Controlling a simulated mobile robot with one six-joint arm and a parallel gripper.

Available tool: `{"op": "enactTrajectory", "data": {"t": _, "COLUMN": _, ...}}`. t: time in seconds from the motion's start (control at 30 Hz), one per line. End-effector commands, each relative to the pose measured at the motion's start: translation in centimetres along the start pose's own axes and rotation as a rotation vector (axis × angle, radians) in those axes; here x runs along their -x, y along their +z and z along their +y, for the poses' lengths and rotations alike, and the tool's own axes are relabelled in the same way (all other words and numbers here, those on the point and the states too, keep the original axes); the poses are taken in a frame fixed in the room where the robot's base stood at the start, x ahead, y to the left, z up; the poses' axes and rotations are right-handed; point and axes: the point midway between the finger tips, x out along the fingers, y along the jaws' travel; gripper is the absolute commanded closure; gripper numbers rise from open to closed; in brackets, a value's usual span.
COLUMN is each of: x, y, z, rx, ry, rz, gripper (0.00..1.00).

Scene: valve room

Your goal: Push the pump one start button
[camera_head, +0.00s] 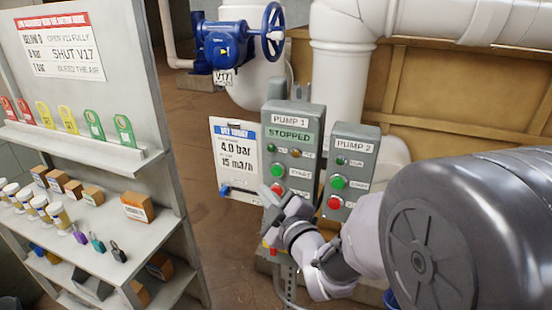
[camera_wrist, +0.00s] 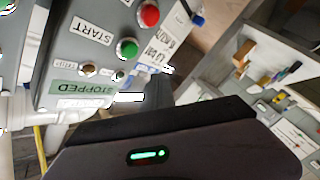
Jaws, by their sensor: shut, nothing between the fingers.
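The grey pump 1 control box (camera_head: 292,120) stands on a post in the middle of the head view, its display reading STOPPED. Its green START button (camera_head: 278,170) sits above a red button (camera_head: 277,188). In the wrist view the box is upside down, with the green button (camera_wrist: 127,48) and the red button (camera_wrist: 149,14) both uncovered. My gripper (camera_head: 272,197) is shut and empty, in front of the lower part of the box, just below the green button in the picture. Whether it touches the box cannot be told. Its dark body fills the lower wrist view.
The pump 2 box (camera_head: 352,160) with similar buttons stands close on the right. A 4.0 bar notice board (camera_head: 236,150) hangs on the left. A shelf unit (camera_head: 130,185) with tags, jars and boxes stands at left. A blue valve (camera_head: 235,45) and white pipes are behind.

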Motion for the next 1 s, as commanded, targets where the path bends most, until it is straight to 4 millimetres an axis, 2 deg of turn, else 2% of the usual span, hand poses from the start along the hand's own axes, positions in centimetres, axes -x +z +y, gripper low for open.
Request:
{"op": "enactTrajectory", "data": {"t": 0.13, "x": -1.5, "y": 0.9, "z": 1.4, "rx": 0.0, "ry": 0.001, "rz": -0.002, "gripper": 1.0}}
{"op": "enactTrajectory", "data": {"t": 0.4, "x": -3.3, "y": 2.5, "z": 2.3, "rx": -0.001, "ry": 0.0, "rz": 0.0, "gripper": 1.0}}
{"op": "enactTrajectory", "data": {"t": 1.0, "x": -3.5, "y": 2.6, "z": 2.6, "rx": -0.001, "ry": -0.001, "rz": 0.001, "gripper": 1.0}}
